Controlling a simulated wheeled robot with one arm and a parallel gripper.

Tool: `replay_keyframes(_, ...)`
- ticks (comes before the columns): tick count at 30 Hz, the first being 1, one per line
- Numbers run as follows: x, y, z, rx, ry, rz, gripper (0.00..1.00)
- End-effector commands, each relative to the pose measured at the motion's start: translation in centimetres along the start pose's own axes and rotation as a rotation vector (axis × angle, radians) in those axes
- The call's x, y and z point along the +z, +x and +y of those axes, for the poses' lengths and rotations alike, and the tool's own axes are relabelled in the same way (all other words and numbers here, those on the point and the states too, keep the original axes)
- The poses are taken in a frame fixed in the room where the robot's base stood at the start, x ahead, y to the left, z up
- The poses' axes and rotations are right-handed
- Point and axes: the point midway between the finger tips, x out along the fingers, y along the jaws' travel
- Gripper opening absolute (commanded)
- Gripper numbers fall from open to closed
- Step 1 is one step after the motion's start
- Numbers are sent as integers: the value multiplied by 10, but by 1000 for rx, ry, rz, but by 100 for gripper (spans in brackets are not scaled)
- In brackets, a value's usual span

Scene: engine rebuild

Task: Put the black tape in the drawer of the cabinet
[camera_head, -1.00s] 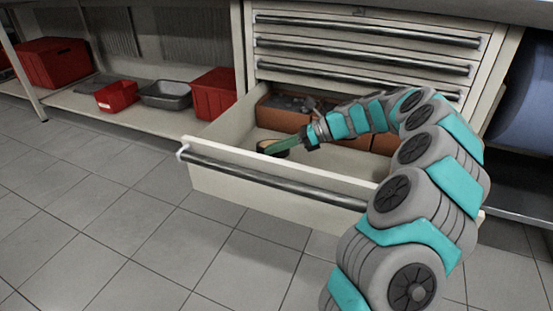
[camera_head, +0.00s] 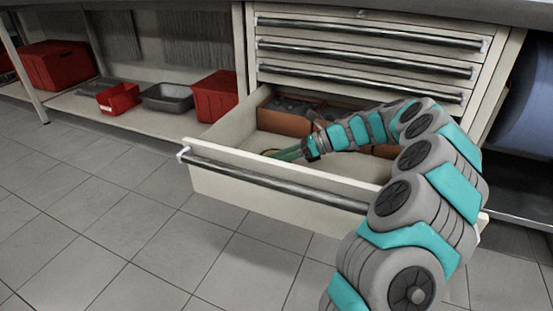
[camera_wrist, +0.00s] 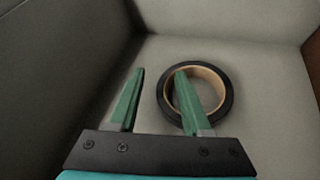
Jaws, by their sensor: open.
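The black tape (camera_wrist: 231,100) is a black ring with a tan inner core. In the wrist view it lies flat on the pale floor of the open drawer (camera_head: 235,195). The drawer is the lowest one showing in the cabinet (camera_head: 365,38), pulled far out. My gripper (camera_head: 280,155) reaches down inside the drawer, and it also shows in the wrist view (camera_wrist: 157,75). Its green fingers are open. The right finger overlaps the ring and the left one is beside it; nothing is held between them. In the head view the tape is mostly hidden by the drawer front and gripper.
Brown bins (camera_head: 284,122) with dark parts fill the back of the drawer. Upper drawers are shut. Red bins (camera_head: 215,95) and a grey tray (camera_head: 168,97) stand on the low shelf at left. The tiled floor (camera_head: 130,220) in front is clear.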

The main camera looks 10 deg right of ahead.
Motion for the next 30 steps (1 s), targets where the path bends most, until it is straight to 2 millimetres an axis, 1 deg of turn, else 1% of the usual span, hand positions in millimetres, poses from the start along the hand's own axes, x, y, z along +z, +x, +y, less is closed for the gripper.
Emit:
replay_keyframes(2,0,-4,0,-1,0,0,48)
replay_keyframes(5,1,-15,-1,-4,1,0,48)
replay_keyframes(8,1,-32,0,-4,2,0,48)
replay_keyframes(12,1,-62,-2,-7,1,1,48)
replay_keyframes(15,1,-82,-1,-3,2,1,48)
replay_keyframes(21,1,-110,0,-3,-1,1,48)
replay_keyframes(25,1,-119,0,-3,-1,0,48)
replay_keyframes(30,0,-120,0,-1,0,0,48)
